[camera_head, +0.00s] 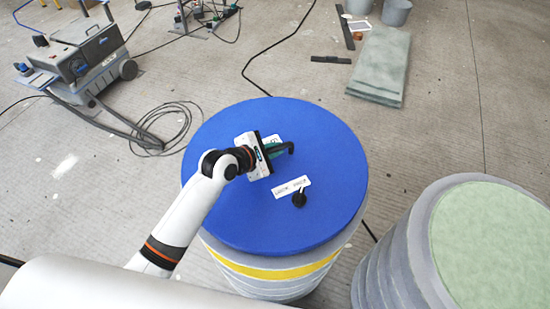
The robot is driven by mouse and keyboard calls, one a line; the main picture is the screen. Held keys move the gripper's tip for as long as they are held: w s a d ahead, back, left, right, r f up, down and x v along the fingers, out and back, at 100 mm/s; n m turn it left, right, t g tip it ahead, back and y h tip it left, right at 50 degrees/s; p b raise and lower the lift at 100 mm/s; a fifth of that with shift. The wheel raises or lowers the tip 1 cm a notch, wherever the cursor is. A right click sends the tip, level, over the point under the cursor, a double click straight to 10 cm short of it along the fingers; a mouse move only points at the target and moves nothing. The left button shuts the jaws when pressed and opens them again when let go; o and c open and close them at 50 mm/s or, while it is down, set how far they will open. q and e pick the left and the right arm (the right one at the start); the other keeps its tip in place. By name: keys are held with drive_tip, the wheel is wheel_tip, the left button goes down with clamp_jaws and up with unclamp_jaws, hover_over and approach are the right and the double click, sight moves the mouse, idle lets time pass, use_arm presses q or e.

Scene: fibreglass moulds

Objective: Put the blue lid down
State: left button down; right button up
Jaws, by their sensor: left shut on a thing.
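The blue lid (240,216) is a large round disc lying over the top of a grey ribbed drum (250,280) with a yellow band. It looks flat, but I cannot tell whether it rests fully on the drum's rim. My left gripper (277,150) is over the middle of the lid, shut on the lid's dark handle (289,147), which it partly hides. My right gripper is not in view.
A second drum (400,258) with a pale green top stands close on the right. A grey machine (85,50) with cables stands at the upper left. A greenish slab (382,62) and buckets (396,12) are at the upper right. Concrete floor lies between them.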

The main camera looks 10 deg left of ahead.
use_arm(q)
drive_tip(key=shift+w+f, duration=0.1)
drive_tip(key=shift+f, duration=1.8)
drive_tip(key=c, duration=1.4)
unclamp_jaws()
drive_tip(key=shift+d, duration=0.1)
drive_tip(key=v, duration=1.2)
drive_tip(key=shift+f, duration=0.1)
